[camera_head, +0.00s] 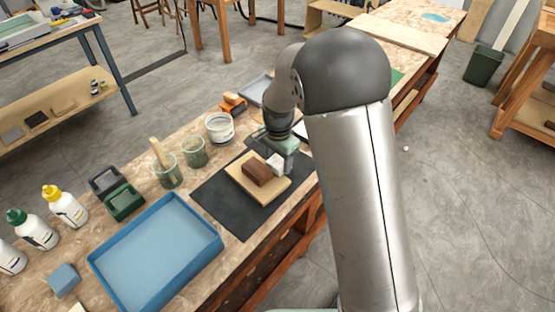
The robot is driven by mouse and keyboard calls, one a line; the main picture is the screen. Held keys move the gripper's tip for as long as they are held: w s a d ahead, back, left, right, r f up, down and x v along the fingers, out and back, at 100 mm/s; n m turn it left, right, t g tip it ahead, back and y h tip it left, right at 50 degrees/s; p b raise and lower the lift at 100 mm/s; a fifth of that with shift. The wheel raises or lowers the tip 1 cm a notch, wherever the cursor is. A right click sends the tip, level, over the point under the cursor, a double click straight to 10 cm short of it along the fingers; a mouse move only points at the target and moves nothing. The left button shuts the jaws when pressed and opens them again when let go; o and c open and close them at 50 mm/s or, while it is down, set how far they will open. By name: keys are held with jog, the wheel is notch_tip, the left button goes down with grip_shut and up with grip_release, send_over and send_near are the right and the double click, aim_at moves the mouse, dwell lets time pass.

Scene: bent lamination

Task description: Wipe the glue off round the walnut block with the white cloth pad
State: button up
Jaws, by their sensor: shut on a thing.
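The walnut block (257,173) is a dark brown block lying on a pale wooden board (244,183). The board rests on a black mat (219,205) on the workbench. My gripper (277,153) is over the back right part of the board and is shut on the white cloth pad (275,164). The pad is right beside the far right end of the block; I cannot tell whether it touches the block or the board. Glue around the block is too small to make out. My gripper's fingers are partly hidden by its own body and arm.
A blue tray (214,243) lies left of the mat. Glass jars (193,152), a white tub (220,127), dark green boxes (124,202) and an orange tool (233,103) stand along the bench's far side. Bottles (64,206) stand at the left. Bare mat lies in front of the board.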

jog(key=shift+w+d+r+p, duration=0.25)
jog(key=shift+r+p, duration=0.15)
jog(key=shift+r, duration=0.25)
jog(key=shift+w+d+r+p, duration=0.25)
jog(key=shift+r+p, duration=0.15)
jog(key=shift+r, duration=0.25)
jog(key=shift+r+p, duration=2.35)
jog(key=shift+r, duration=1.15)
jog(key=d+f+n, duration=0.1)
jog(key=d, duration=0.1)
jog(key=s+d+f+n, duration=0.1)
jog(key=d+f, duration=0.1)
jog(key=d, duration=0.1)
jog(key=d+f+n, duration=0.2)
jog(key=shift+s+d+f, duration=0.2)
jog(key=shift+s+d, duration=0.1)
jog(key=shift+s, duration=0.1)
jog(key=s+d+f+n, duration=0.3)
jog(key=d+f+n, duration=0.1)
jog(key=d+n, duration=0.1)
jog(key=shift+s+d+f, duration=0.2)
jog(key=shift+d+f, duration=0.1)
jog(key=shift+d, duration=0.45)
